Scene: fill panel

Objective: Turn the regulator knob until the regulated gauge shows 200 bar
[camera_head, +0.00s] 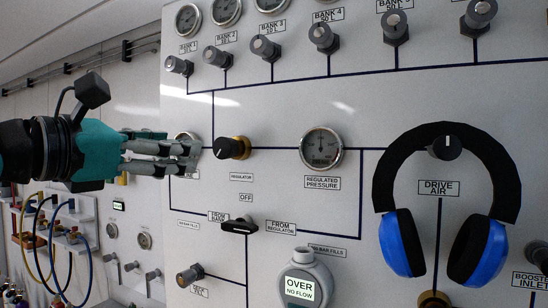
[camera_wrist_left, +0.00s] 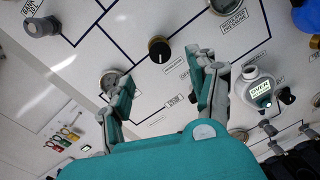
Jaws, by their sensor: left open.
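The regulator knob (camera_head: 232,148) is black with a brass collar and sits on the panel left of centre. It also shows in the left wrist view (camera_wrist_left: 159,50), with a pale mark on its face. The regulated pressure gauge (camera_head: 321,148) is round and to the right of the knob; its needle is too small to read surely. My left gripper (camera_head: 188,156) is open and empty, just left of the knob in the head view. In the left wrist view its fingers (camera_wrist_left: 166,72) are spread, with the knob beyond the gap between them. I do not see my right gripper.
Blue and black ear defenders (camera_head: 403,245) hang over the drive air knob (camera_head: 446,148). A black selector handle (camera_head: 238,226) and a digital meter reading OVER (camera_head: 303,285) are below. A row of bank valves (camera_head: 265,47) runs above. A gauge is partly behind my left fingers.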

